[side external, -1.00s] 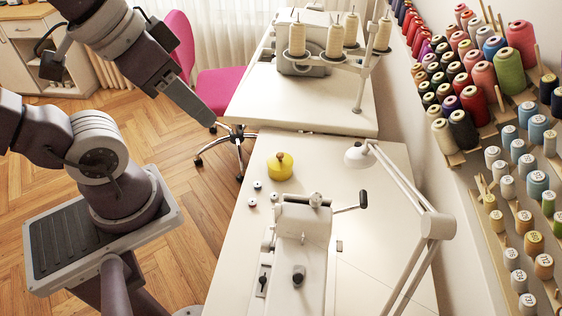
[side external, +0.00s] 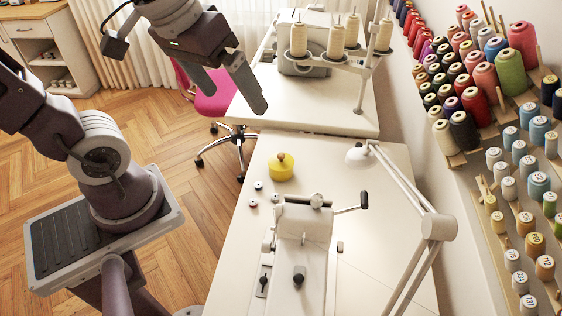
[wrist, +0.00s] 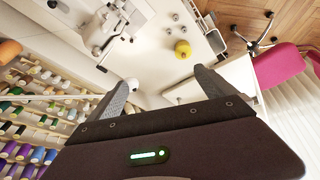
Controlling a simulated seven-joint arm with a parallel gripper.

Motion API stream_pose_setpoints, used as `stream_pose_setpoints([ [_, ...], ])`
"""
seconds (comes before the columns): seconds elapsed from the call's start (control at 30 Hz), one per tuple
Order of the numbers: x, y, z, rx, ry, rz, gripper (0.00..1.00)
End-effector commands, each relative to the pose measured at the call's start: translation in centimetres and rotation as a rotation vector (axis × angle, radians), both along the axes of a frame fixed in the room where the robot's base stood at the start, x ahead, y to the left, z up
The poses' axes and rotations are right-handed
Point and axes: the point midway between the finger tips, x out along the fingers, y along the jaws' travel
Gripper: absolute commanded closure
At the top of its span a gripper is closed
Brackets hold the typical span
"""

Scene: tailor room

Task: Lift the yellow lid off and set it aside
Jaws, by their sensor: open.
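The yellow lid (side external: 281,170), with a small round knob on top, sits on the white table (side external: 330,160) in the side view. It also shows in the wrist view (wrist: 183,49). Whether a container is beneath it I cannot tell. My gripper (side external: 238,100) is above and beyond the lid, near the far table, well apart from it. In the wrist view my gripper (wrist: 158,82) has its two fingers spread wide with nothing between them.
Several small bobbins (side external: 258,185) lie left of the lid. A sewing machine (side external: 302,225) stands in front of it, with a white lamp (side external: 430,225) to the right. Another machine with thread cones (side external: 335,40) stands behind. Thread racks (side external: 510,80) line the right wall.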

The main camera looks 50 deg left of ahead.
Motion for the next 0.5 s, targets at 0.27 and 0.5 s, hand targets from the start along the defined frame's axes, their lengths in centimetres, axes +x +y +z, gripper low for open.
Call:
stream_pose_setpoints([
  [0.27, 14.1, 5.9, -12.0, -0.212, 0.241, 0.764, 0.05],
  [0.5, 17.2, 10.1, -23.7, -0.253, 0.335, 1.205, 0.05],
])
